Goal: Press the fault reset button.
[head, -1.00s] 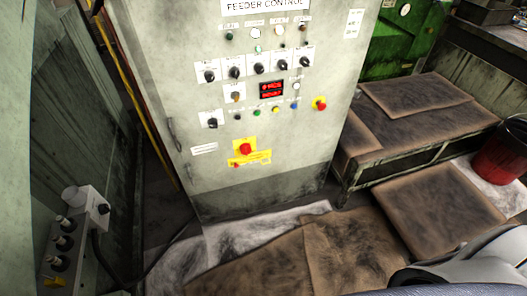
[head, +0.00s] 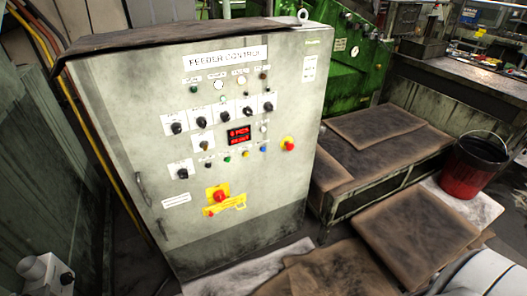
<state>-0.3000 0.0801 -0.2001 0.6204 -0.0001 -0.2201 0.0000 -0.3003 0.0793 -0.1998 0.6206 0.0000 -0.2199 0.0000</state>
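The grey feeder control cabinet (head: 120,130) stands upright at left centre in the head view. Neither of my grippers is in view; only a pale part of my arm shows at the bottom right.
Red stop buttons sit at the panel's right (head: 289,144) and low on a yellow plate (head: 220,196). Black rotary knobs (head: 223,117) line the panel. A low bench (head: 380,165) and a red-black bucket (head: 468,165) stand right. Cardboard sheets cover the floor in front.

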